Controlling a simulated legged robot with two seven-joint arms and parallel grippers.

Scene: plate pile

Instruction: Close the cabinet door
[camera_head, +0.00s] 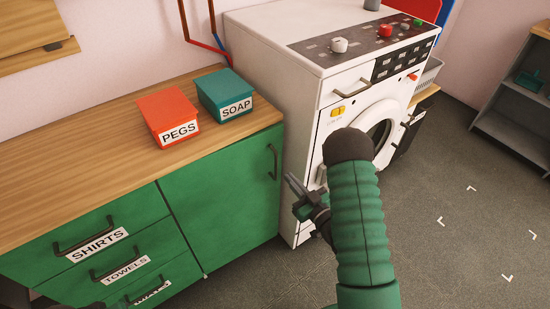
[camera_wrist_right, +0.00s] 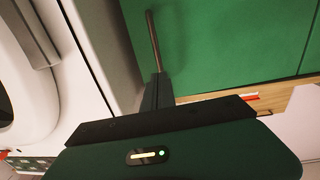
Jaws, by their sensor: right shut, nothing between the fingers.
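The green cabinet door (camera_head: 225,190) is at the right end of the low cabinet in the head view. It looks flush with the drawer fronts, with no clear gap. Its dark handle (camera_head: 272,162) is near the right edge and also shows in the right wrist view (camera_wrist_right: 153,38). My right gripper (camera_head: 293,186) is in front of the door's right edge, just below and right of the handle. It is shut and empty. In the right wrist view its fingertips (camera_wrist_right: 157,77) overlap the handle's near end; I cannot tell if they touch. My left gripper is not clearly visible.
A white washing machine (camera_head: 300,90) stands right beside the cabinet, close to my right gripper. A red PEGS box (camera_head: 167,110) and a teal SOAP box (camera_head: 225,90) sit on the wooden top (camera_head: 70,150). Labelled drawers (camera_head: 100,240) are left of the door. Grey floor (camera_head: 450,220) is open at right.

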